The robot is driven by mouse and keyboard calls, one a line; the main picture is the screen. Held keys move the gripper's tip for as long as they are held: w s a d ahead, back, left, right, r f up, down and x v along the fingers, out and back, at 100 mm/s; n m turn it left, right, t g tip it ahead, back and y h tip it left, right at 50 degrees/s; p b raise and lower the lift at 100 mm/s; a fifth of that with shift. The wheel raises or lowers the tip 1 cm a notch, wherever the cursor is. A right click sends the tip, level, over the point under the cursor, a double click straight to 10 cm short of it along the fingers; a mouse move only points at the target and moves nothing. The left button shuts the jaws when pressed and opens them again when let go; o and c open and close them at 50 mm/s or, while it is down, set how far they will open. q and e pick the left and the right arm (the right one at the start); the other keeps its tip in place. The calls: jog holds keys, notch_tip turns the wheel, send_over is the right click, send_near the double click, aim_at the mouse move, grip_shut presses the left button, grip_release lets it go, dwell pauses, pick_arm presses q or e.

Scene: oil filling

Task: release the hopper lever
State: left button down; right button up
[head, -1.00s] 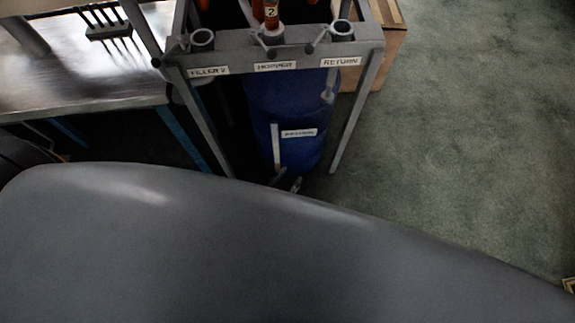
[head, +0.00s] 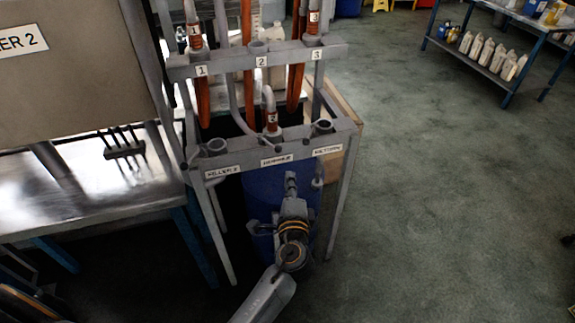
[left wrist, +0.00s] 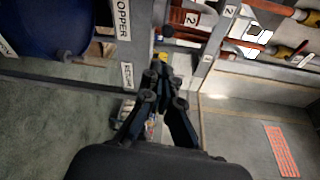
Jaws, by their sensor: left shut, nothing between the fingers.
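The hopper socket (head: 271,132) is the middle one on the front rail, above the hopper label (head: 277,160). A hose end marked 2 (head: 269,112) stands in it. The hopper lever is small and dark beside the socket, and I cannot make out its position. My left gripper (head: 291,180) is shut and empty, below the rail and in front of the blue drum (head: 257,200). In the left wrist view the left gripper (left wrist: 160,75) points toward the rack, near the return label (left wrist: 127,75); the hopper label (left wrist: 123,20) is farther up.
The grey rack (head: 347,140) also carries the filler 2 and return sockets. A metal table (head: 90,190) stands close on the left. A cardboard box (head: 345,110) is behind the rack. Open floor (head: 440,200) lies to the right, with a bottle shelf (head: 500,65) beyond.

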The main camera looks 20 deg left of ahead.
pick_arm(q)
jog(key=p+x, duration=0.1)
jog(key=x, duration=0.9)
jog(key=shift+w+p, duration=0.2)
jog(key=shift+p, duration=0.1)
pick_arm(e)
jog(key=shift+w+d+r, duration=0.3)
jog(key=shift+w+r, duration=0.15)
jog(key=shift+w, duration=0.15)
jog(key=shift+w+d+r, duration=0.25)
jog(key=shift+w+r, duration=0.2)
jog(key=shift+w, duration=0.1)
